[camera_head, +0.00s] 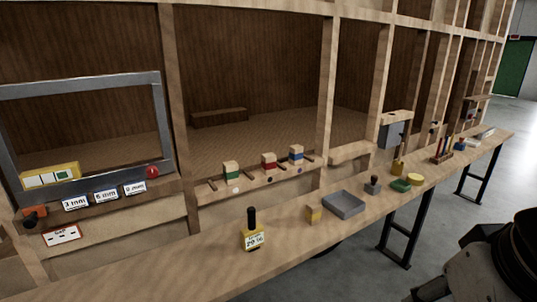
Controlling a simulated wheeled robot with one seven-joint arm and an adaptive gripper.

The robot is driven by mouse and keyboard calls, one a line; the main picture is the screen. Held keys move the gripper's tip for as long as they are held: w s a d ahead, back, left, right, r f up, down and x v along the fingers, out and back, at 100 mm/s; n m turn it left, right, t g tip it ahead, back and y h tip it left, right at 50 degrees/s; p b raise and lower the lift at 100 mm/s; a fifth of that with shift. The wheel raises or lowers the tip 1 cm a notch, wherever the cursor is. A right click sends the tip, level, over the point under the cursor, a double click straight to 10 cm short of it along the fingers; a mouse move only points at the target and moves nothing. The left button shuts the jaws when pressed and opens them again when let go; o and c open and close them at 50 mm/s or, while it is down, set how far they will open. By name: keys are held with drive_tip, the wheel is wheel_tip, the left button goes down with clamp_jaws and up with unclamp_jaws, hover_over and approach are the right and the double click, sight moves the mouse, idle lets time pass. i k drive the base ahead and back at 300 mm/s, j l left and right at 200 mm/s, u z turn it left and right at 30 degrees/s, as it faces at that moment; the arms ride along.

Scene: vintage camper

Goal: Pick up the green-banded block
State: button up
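The green-banded block (232,171) is a pale wooden block with a green band around it. It stands on a narrow wooden ledge in the wall frame, left of a red-banded block (268,161) and a blue-banded block (296,153). Short dark pegs stick out beside the blocks, and a small white round mark lies below the green-banded one. Part of my arm shows at the lower right, well away from the blocks. The fingers of my gripper cannot be made out in this view.
A long wooden bench (290,262) runs below the ledge. On it stand a yellow bottle-like item with a black top (252,232), a small yellow block (314,214), a grey tray (344,204) and a green item (400,185). A grey metal frame (165,120) stands at left.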

sight(230, 169)
drive_tip(key=i+l+u, duration=0.2)
drive_tip(key=i+u, duration=0.2)
drive_tip(key=i, duration=0.15)
drive_tip(key=i+l+u, duration=0.35)
drive_tip(key=i, duration=0.2)
drive_tip(key=i+l+u, duration=0.4)
drive_tip(key=i+l, duration=0.05)
drive_tip(key=l, duration=0.1)
